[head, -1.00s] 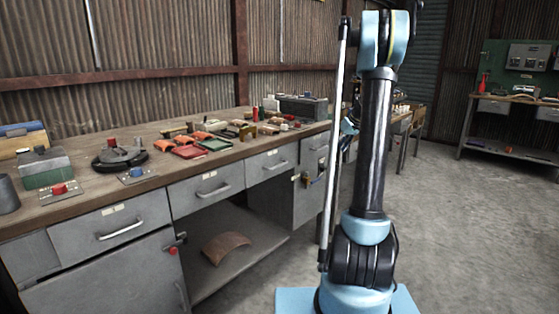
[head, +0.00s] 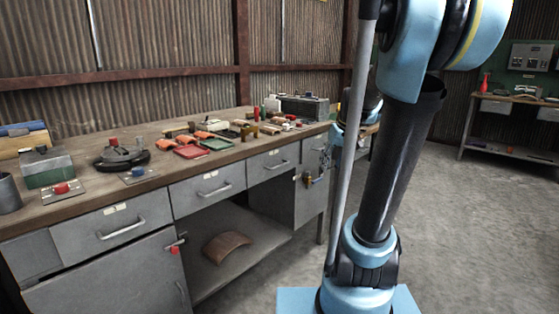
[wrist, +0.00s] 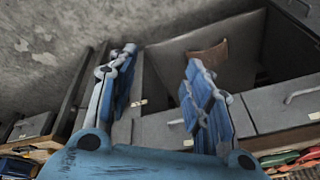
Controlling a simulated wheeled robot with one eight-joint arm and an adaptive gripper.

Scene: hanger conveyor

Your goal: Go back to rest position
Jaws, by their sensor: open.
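My gripper (wrist: 158,95) shows in the wrist view with its two blue fingers spread apart and nothing between them. It points toward the front of the workbench (head: 130,205), with drawers and the open shelf space behind the fingers. In the head view my arm rises at the right of the bench and leans toward the camera. The gripper is mostly hidden behind the arm there; some blue parts show beside the bench's right end, too unclear to tell finger from link.
The bench top carries red and green trays (head: 214,144), a round black fixture (head: 121,157), and a grey toolbox (head: 304,106). A curved brown piece (head: 227,246) lies on the lower shelf. The concrete floor (head: 470,240) at the right is clear. Another bench (head: 515,100) stands at the back right.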

